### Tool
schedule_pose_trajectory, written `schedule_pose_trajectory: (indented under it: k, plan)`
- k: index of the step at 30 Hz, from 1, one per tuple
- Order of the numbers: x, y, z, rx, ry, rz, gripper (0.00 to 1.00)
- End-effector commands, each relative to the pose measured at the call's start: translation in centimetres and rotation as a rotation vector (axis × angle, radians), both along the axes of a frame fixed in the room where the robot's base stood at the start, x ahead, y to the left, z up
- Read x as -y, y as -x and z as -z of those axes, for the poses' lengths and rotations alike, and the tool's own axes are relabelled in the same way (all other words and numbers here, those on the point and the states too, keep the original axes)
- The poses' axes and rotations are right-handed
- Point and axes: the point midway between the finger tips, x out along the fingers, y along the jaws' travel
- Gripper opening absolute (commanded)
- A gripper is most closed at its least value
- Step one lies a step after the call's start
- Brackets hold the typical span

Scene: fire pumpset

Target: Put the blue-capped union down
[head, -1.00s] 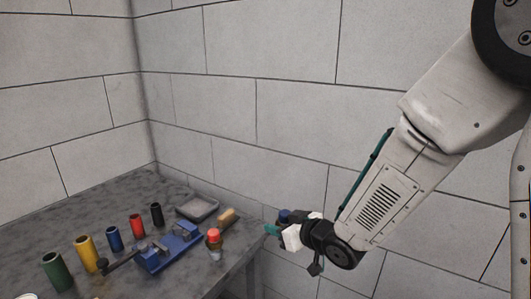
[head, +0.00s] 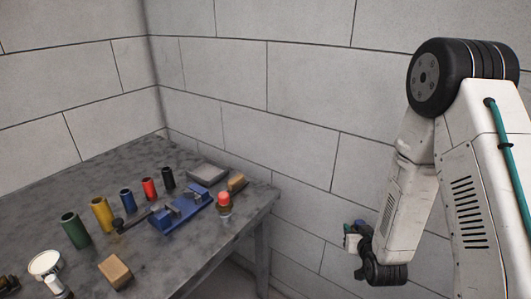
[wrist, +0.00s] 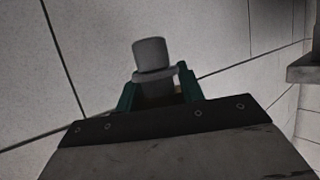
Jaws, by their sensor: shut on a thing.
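My gripper (head: 351,238) is off the right side of the grey table, in front of the block wall. It is shut on the blue-capped union (head: 360,225), whose dark blue top shows small beside the fingers in the head view. In the wrist view, the union (wrist: 150,55) is a grey cylinder with a wider collar, held between the green fingertips (wrist: 157,95). Its lower part is partly hidden by the gripper body, and no blue shows there. The grey table (head: 190,257) is apart from the gripper, to its left.
Near the table's right end stand a red-capped fitting (head: 224,203), a tan block (head: 237,183) and a grey tray (head: 207,172). A blue vise-like fixture (head: 180,211) lies left of them.

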Motion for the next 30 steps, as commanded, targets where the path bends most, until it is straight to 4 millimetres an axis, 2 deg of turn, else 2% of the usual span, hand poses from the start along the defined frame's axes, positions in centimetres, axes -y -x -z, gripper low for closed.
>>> schedule_pose_trajectory:
  k: [5,8,14,18,21,25,30]
  plan:
    - [-2.1,-1.1,-2.6,0.011,-0.001,-0.043,0.0]
    - [-4.6,-1.8,-5.3,0.013,-0.001,-0.105,0.0]
    - [-12.5,-1.9,-11.7,0.014,0.0,-0.334,0.0]
    - [-17.7,-0.3,-15.2,0.01,0.001,-0.511,0.0]
    - [-20.6,1.2,-17.0,0.008,0.002,-0.622,0.0]
    - [-22.7,3.0,-17.7,0.003,0.0,-0.731,0.0]
    - [-23.0,4.2,-16.3,-0.002,-0.001,-0.778,0.0]
